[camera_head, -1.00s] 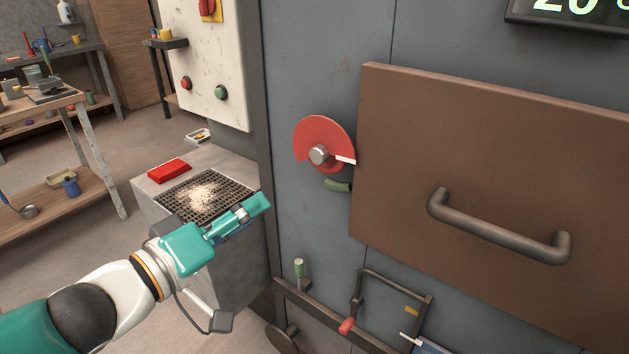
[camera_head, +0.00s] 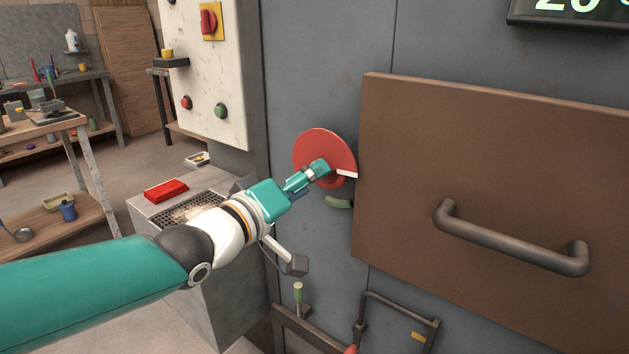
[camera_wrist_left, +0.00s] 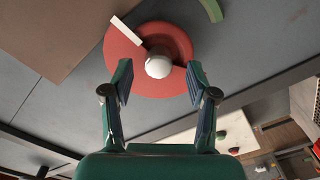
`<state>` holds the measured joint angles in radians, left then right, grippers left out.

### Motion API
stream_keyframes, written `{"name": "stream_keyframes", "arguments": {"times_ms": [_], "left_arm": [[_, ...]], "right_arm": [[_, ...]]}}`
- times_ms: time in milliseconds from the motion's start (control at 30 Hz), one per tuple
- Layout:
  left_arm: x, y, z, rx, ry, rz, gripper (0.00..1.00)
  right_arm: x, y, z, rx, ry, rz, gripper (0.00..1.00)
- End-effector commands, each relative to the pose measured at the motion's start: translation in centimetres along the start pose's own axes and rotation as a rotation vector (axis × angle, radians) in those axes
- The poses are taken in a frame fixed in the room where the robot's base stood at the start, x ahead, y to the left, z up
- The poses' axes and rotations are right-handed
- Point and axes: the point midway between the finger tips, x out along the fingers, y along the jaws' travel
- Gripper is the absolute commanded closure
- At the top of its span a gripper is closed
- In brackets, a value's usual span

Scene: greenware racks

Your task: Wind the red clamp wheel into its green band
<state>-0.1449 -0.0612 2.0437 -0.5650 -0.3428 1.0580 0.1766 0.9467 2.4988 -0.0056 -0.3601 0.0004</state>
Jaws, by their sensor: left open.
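The red clamp wheel (camera_head: 318,146) is mounted on the grey metal front, just left of the brown door. It also shows in the left wrist view (camera_wrist_left: 124,70), with a pale round hub (camera_wrist_left: 158,66) and a white pointer bar (camera_wrist_left: 126,31). The green band (camera_head: 338,202) is a short curved strip below the wheel; in the left wrist view the band (camera_wrist_left: 211,10) is at the top. The white pointer (camera_head: 346,174) lies above the band, apart from it. My left gripper (camera_head: 322,169) is open in front of the wheel, its fingers (camera_wrist_left: 159,82) on either side of the hub. My right gripper is out of view.
The brown door (camera_head: 480,150) with its dark bar handle (camera_head: 510,240) stands close on the right. A white control panel (camera_head: 208,80) is at the left. A grey block with a grate and a red box (camera_head: 166,190) stands below it.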

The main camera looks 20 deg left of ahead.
Motion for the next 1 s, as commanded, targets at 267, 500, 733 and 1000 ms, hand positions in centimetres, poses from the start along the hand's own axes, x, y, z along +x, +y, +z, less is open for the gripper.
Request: {"name": "stream_keyframes", "arguments": {"times_ms": [267, 500, 733, 1000], "left_arm": [[2.1, 0.0, 0.0, 0.000, 0.000, 0.000, 0.42], [2.1, 0.1, 0.0, 0.000, -0.001, 0.001, 0.42], [2.1, 0.1, 0.0, 0.000, -0.001, 0.001, 0.77], [2.1, 0.0, 0.1, 0.001, -0.001, 0.000, 1.00]], "right_arm": [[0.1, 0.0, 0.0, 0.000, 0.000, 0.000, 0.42], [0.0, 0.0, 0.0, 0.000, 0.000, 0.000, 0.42], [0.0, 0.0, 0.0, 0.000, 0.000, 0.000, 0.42], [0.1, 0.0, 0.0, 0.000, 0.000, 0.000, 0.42]]}}
